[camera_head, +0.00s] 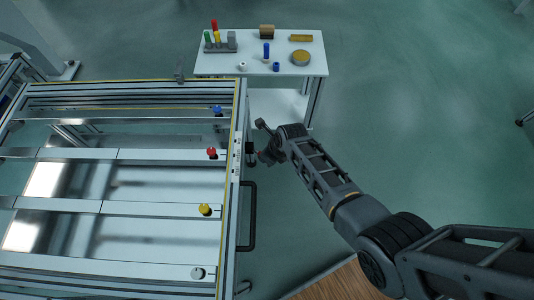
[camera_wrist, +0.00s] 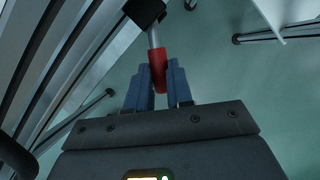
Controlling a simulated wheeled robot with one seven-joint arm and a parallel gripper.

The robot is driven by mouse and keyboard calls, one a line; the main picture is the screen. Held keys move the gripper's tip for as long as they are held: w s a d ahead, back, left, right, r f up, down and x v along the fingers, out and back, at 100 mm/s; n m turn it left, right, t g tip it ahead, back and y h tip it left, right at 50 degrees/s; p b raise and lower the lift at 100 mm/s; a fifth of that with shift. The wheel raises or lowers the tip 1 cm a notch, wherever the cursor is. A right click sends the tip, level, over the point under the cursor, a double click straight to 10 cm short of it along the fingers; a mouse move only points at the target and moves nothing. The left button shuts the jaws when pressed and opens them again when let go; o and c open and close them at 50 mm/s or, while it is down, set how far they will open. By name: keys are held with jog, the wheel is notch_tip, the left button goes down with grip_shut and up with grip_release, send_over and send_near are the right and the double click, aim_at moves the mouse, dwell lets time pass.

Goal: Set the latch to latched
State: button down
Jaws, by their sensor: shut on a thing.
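The latch shows in the wrist view as a red grip (camera_wrist: 159,70) on a grey metal rod, which runs up to a black block (camera_wrist: 144,10) on the panel frame. My gripper (camera_wrist: 161,78) has its two blue-grey fingers on either side of the red grip's lower end and is shut on it. In the head view my gripper (camera_head: 263,146) is at the right side of the panel fixture (camera_head: 237,130), beside the dark latch block (camera_head: 250,147). The latch grip is mostly hidden there. I cannot tell its set position.
A black bar handle (camera_head: 252,215) sticks out from the frame's right side, below my gripper. Blue, red, yellow and white knobs sit on the panel rails. A white table (camera_head: 215,67) with small parts stands behind. The floor to the right is mostly clear.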

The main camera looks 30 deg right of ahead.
jog(key=c, duration=1)
grip_release()
jog(key=p+v, duration=0.1)
jog(key=v, duration=0.6)
jog(key=shift+s+r, duration=0.15)
jog(key=shift+r, duration=0.15)
